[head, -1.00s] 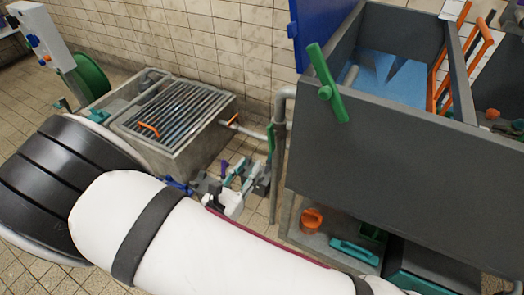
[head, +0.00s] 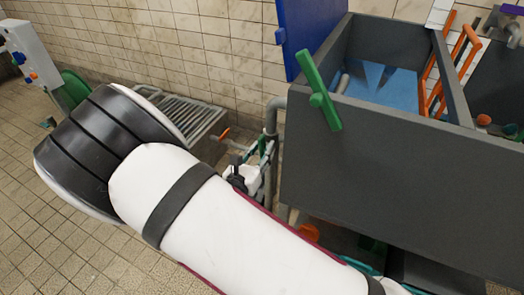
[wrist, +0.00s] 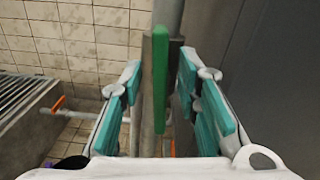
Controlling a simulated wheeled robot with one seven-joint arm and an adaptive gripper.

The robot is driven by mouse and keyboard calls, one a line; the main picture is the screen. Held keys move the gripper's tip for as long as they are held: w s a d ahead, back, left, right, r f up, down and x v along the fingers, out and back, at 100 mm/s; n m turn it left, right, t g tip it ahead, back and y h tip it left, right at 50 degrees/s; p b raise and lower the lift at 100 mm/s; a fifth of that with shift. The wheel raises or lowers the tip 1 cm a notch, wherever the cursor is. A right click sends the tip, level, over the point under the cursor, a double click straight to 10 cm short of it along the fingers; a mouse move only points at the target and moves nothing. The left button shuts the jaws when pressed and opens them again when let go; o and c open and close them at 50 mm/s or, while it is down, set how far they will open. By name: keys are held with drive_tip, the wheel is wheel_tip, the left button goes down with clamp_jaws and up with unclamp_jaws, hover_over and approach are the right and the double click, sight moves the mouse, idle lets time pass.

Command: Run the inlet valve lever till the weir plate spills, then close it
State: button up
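A green lever (wrist: 160,75) stands upright on a grey vertical pipe, seen edge-on in the wrist view. In the head view it is a small green piece (head: 262,145) beside the tank, partly hidden by my gripper. My gripper (wrist: 158,88) is open, its teal-padded fingers on either side of the lever with gaps showing. It also shows in the head view (head: 252,165). The grey tank (head: 400,160) has a blue interior, with dark V shapes of what looks like the weir plate (head: 386,76). I cannot tell whether water spills.
A larger green lever (head: 320,92) is on the tank's front left. A slatted grate (head: 185,112) over a basin and an orange-handled pipe (head: 224,134) lie left of the lever. A blue panel (head: 308,35) stands behind.

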drive_tip(key=shift+w+d, duration=0.1)
drive_tip(key=shift+w, duration=0.1)
clamp_jaws()
drive_tip(key=shift+m+p, duration=0.3)
drive_tip(key=shift+m, duration=0.6)
unclamp_jaws()
drive_tip(key=v, duration=1.2)
